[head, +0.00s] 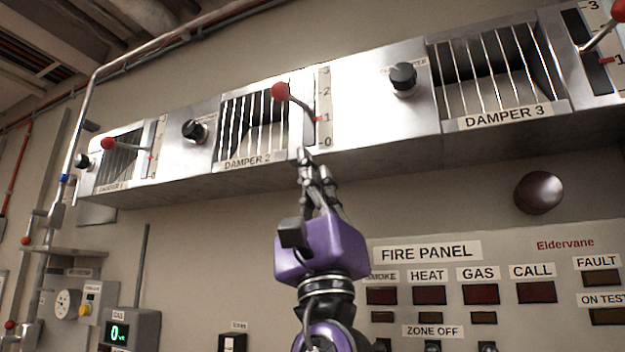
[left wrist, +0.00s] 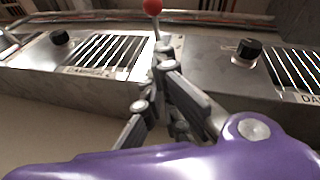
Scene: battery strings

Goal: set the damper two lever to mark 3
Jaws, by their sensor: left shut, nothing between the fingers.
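The damper two lever has a red ball knob (head: 281,91) on a grey arm that runs down right to its slot. Its scale (head: 325,108) carries marks 0 to 3, and a small red pointer sits by mark 1. The "DAMPER 2" label (head: 247,161) is under the grille. My left gripper (head: 304,155) is shut and empty, just below the panel's lower edge and below the lever, seemingly apart from it. In the left wrist view the knob (left wrist: 152,6) shows at the top, beyond the fingers (left wrist: 155,85). My right gripper is not in view.
A black selector knob (head: 403,77) is right of the scale, and another (head: 194,131) is left of the grille. Damper 1's lever knob (head: 108,144) is far left. The fire panel (head: 427,250) is lower right, with a round dark knob (head: 539,192) above it.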

